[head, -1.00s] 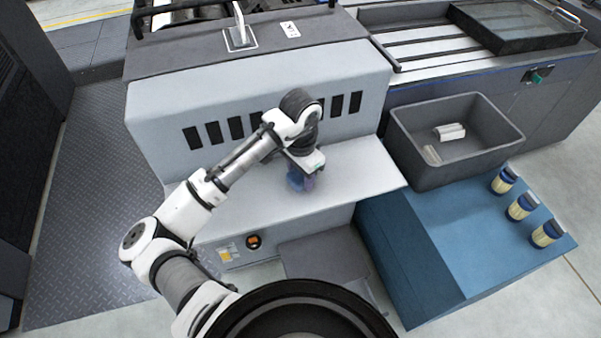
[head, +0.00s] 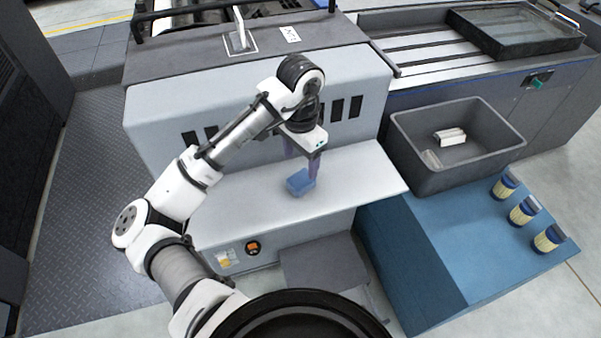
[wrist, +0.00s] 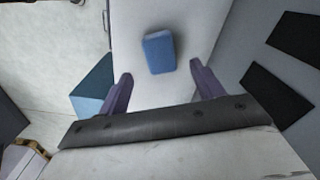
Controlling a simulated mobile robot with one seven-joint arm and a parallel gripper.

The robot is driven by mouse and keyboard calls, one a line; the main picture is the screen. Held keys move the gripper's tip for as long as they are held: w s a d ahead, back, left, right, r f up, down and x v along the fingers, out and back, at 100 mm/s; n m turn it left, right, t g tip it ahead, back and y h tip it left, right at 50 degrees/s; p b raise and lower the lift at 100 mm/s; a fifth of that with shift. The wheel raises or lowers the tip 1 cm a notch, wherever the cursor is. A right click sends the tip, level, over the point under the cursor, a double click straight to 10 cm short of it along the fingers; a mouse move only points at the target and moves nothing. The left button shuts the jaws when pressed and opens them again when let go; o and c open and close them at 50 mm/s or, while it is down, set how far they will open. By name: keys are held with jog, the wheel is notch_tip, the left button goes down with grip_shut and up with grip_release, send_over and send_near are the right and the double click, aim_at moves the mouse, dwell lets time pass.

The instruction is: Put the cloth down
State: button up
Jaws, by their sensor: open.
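The cloth is a small folded blue block (head: 300,183) lying on the white ledge (head: 355,170) of the grey machine. In the wrist view the cloth (wrist: 159,52) lies on the pale surface beyond my fingertips, with a lighter blue strip along its far edge. My gripper (head: 303,158) is above the ledge, just over the cloth and apart from it. In the wrist view its two purple fingers (wrist: 160,82) are spread wide with nothing between them.
A grey bin (head: 412,160) with a few pale items inside stands right of the ledge on a blue cabinet (head: 440,235). Three blue-and-cream cups (head: 522,211) stand along that cabinet's right side. The machine's slotted front wall (head: 160,125) rises behind the ledge. The ledge's right part is clear.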

aim_at(301, 178)
jog(key=shift+r, duration=2.1)
